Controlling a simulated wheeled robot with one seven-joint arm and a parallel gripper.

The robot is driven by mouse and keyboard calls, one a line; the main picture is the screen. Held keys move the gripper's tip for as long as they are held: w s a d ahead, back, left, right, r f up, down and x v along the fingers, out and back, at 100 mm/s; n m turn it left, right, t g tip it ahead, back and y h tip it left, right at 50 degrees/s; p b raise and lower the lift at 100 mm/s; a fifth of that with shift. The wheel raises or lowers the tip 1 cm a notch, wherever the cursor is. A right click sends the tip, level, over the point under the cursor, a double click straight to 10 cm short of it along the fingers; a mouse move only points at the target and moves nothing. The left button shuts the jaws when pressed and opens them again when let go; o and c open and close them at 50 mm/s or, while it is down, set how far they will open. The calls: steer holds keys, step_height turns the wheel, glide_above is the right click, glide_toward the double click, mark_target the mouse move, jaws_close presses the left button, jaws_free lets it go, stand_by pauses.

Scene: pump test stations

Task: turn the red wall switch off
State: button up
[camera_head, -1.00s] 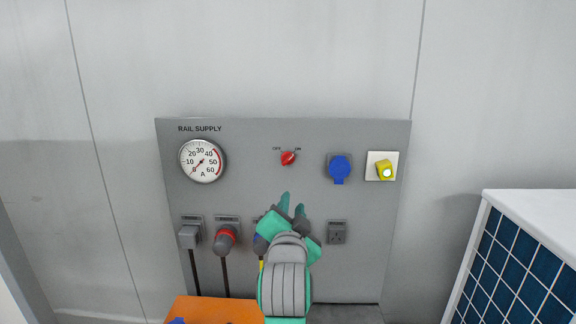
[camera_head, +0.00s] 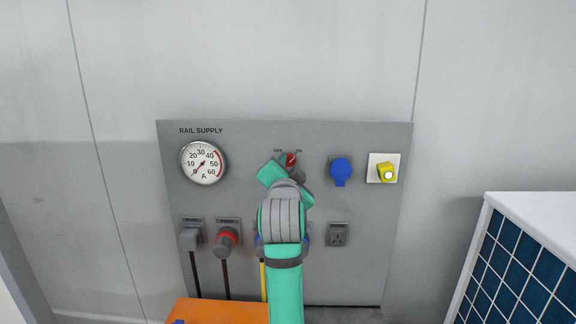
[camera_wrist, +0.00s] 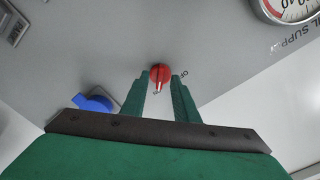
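The red switch (camera_head: 291,159) is a small rotary knob on the upper middle of the grey wall panel (camera_head: 260,205), partly hidden by my gripper (camera_head: 288,160) in the head view. In the wrist view the red switch (camera_wrist: 160,73) shows just ahead of and between the two green fingertips, with a pale pointer line on it. My gripper (camera_wrist: 160,80) is open, one finger on each side of the knob. I cannot tell whether the fingers touch it. Part of the OFF label shows beside it in the wrist view; the ON label is hard to make out.
A round gauge (camera_head: 203,163) is at the panel's upper left. A blue socket (camera_head: 341,171) and a yellow knob (camera_head: 386,172) on a pale plate are to the right. Plugs with cables (camera_head: 227,238) line the lower row. An orange surface (camera_head: 220,311) lies below.

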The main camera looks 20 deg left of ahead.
steer(key=shift+w+a, duration=0.1)
steer(key=shift+w, duration=0.4)
steer(key=shift+w+a, duration=0.2)
steer(key=shift+a, duration=0.05)
steer(key=shift+d, duration=0.25)
steer(key=shift+c, duration=0.3)
steer(key=shift+a, duration=0.1)
jaws_close()
steer(key=shift+f, duration=0.1)
